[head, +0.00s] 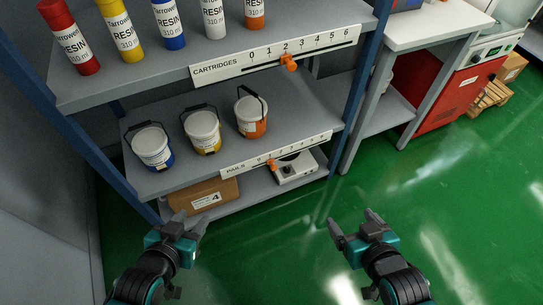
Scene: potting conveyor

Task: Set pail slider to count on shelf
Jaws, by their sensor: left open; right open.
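The pail slider (272,165) is a small orange knob on the white PAILS scale strip (300,148) along the front edge of the middle shelf. It sits near the low end of the scale, close to 0 and 1; the exact mark is too small to tell. Three white pails stand on that shelf: one with blue (152,147), one with yellow (202,131) and one with orange (250,116). My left gripper (191,221) is open and empty, below and left of the slider. My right gripper (351,220) is open and empty, below and right of it.
Above, the CARTRIDGES strip (235,66) has its own orange slider (289,62) near 2, under several resin cartridges. A cardboard box (203,195) and a white device (296,168) sit on the bottom shelf. A blue post (362,85) bounds the shelf's right side. Green floor (440,190) is clear.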

